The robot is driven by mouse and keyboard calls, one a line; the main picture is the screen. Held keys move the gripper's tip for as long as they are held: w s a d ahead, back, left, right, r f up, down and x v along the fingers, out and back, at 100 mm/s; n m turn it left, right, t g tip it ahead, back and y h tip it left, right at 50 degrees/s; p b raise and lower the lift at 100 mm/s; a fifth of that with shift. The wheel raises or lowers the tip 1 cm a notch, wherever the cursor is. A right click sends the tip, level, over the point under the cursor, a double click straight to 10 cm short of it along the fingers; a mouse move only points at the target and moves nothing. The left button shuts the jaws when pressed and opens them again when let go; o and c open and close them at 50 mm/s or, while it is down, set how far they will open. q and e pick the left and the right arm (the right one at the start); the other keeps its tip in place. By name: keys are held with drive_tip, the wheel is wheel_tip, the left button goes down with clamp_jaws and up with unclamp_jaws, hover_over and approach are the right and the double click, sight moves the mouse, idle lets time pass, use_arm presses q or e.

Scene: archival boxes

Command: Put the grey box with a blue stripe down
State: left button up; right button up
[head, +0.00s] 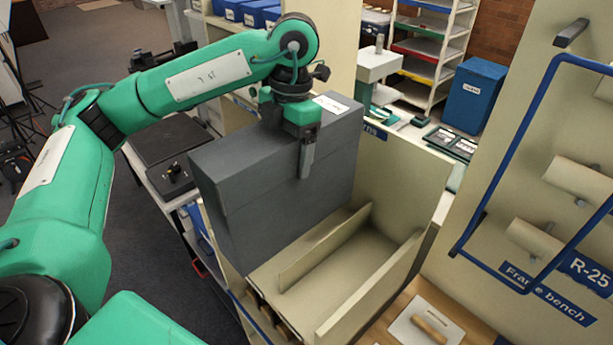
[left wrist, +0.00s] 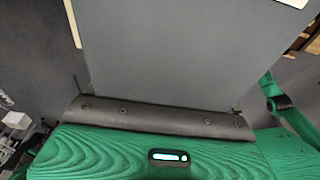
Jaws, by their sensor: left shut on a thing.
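A large dark grey box (head: 250,195) hangs upright from my left gripper (head: 306,150) in the head view. The gripper is shut on its top edge near the right end, with one finger visible on the near face. A white label (head: 330,104) is on the box top. No blue stripe shows on the visible faces. The box is over the left part of a cream divided rack (head: 345,275); I cannot tell whether its bottom touches. In the left wrist view a plain grey box face (left wrist: 185,55) fills the middle, against the dark gripper pad. My right gripper is not in view.
The rack has upright cream dividers (head: 395,285) with an empty slot between them. A cream panel with a blue rail (head: 520,130) stands to the right. A dark-topped cart (head: 165,140) is to the left. A blue box (head: 474,95) stands behind.

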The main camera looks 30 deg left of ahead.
use_arm(q)
drive_tip(key=w+d+p, duration=0.1)
drive_tip(key=w+d, duration=0.1)
drive_tip(key=w, duration=0.2)
drive_tip(key=f+p, duration=0.1)
drive_tip(key=f, duration=0.2)
drive_tip(key=f+p, duration=0.2)
drive_tip(key=f, duration=0.2)
drive_tip(key=w+f+p, duration=0.1)
drive_tip(key=f, duration=0.3)
drive_tip(key=shift+a, duration=0.15)
drive_tip(key=shift+f, duration=0.25)
drive_tip(key=o, duration=1.9)
drive_tip(key=shift+f, duration=0.1)
drive_tip(key=shift+s, duration=0.1)
